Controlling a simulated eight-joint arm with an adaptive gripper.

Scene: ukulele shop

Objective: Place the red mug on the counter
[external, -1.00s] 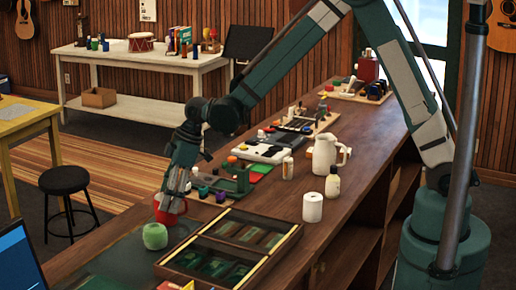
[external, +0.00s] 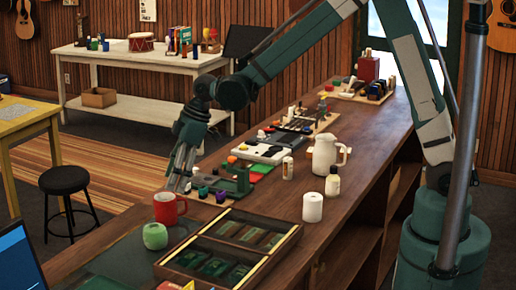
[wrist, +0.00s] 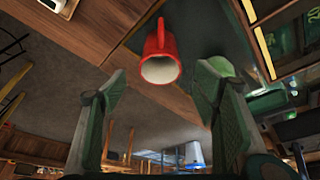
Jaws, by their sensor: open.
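The red mug (external: 168,209) stands upright on the wooden counter (external: 327,220), near its left edge, just behind a round green object. My gripper (external: 180,182) is above the mug and a little behind it, apart from it. In the wrist view the mug (wrist: 163,43) shows beyond the fingertips, with its pale inside facing the camera. The fingers of my gripper (wrist: 160,85) are spread wide with nothing between them.
The green object (external: 155,236) sits close in front of the mug. A partitioned wooden case (external: 278,244) lies to its right. Small coloured items and a green stand (external: 243,178) are behind.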

